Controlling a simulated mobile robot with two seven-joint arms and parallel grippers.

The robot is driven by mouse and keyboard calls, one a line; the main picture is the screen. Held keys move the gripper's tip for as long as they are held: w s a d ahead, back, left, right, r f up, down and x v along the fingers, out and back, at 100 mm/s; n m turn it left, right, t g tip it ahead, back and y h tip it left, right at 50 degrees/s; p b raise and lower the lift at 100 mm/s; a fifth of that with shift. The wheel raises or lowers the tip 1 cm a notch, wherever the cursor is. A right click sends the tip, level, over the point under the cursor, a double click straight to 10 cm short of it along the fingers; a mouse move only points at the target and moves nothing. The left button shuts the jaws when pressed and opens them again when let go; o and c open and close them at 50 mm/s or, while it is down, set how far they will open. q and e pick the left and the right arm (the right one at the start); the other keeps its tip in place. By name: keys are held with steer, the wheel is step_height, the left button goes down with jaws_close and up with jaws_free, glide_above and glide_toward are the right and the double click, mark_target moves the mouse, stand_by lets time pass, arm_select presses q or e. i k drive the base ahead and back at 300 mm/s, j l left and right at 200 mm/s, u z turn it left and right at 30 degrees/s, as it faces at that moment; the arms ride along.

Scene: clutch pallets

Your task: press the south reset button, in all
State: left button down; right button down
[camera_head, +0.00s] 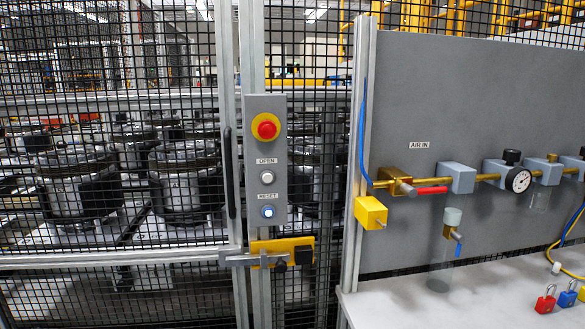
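A grey control box (281,155) is fixed upright to the fence post in the middle of the view. At its top is a red mushroom button (267,127) on a yellow ring. Below it is a white button (267,177) under the label OPEN. At the bottom is a blue reset button (268,212) under the label RESET; it looks bright at its centre. No label in view says south. Neither of my grippers shows in the head view.
A yellow latch (283,252) with a metal bolt sits below the box. Black mesh fence (110,270) fills the left, with machinery behind. At right, a grey panel (450,90) carries brass air fittings above a pale bench (400,306) with small padlocks (546,302).

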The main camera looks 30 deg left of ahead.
mark_target(268, 212)
steer(key=u, duration=1.25)
